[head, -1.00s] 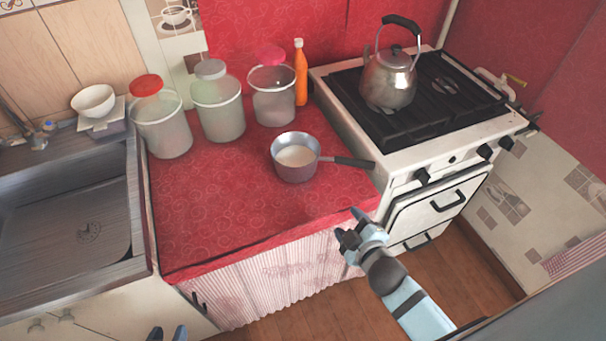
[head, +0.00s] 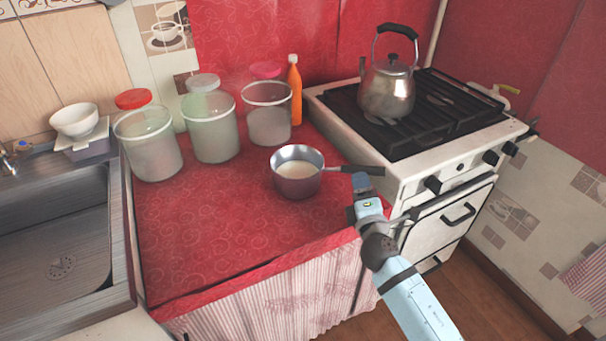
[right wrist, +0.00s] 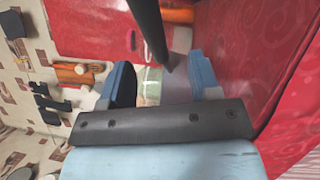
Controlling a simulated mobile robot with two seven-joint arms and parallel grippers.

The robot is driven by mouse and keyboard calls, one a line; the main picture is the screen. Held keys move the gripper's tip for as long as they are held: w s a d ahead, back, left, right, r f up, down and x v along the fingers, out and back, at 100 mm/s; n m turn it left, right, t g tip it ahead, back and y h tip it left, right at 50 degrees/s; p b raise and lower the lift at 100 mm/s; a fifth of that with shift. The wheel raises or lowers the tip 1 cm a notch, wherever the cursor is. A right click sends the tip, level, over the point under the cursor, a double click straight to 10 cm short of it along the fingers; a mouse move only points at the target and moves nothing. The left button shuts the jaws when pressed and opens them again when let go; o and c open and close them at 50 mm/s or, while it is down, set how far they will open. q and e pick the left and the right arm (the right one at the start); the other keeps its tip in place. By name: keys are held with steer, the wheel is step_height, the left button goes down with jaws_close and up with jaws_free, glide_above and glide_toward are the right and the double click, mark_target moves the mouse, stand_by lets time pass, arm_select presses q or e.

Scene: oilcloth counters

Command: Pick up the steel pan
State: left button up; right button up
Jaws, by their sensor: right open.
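The steel pan (head: 297,180) sits upright on the red oilcloth counter (head: 215,235), with a pale inside. Its dark handle (head: 350,170) points right toward the stove. My right gripper (head: 378,190) is open just in front of the handle's outer part in the head view; whether it touches the handle cannot be told there. In the right wrist view, the dark handle (right wrist: 148,30) comes down from the top toward the space between the two blue fingers of the gripper (right wrist: 165,82). My left gripper is out of view.
A stove (head: 400,170) with a kettle (head: 388,88) stands to the right. Several lidded jars (head: 150,145) and an orange bottle (head: 295,90) stand behind the pan. A sink (head: 60,235) lies at the left. The counter's front left part is clear.

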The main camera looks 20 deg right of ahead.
mark_target(355, 168)
steer(key=shift+x, duration=3.1)
steer(key=shift+a+r, duration=0.1)
steer(key=shift+c, duration=0.5)
jaws_close()
steer(key=shift+r+p, duration=0.1)
steer(key=shift+p, duration=0.2)
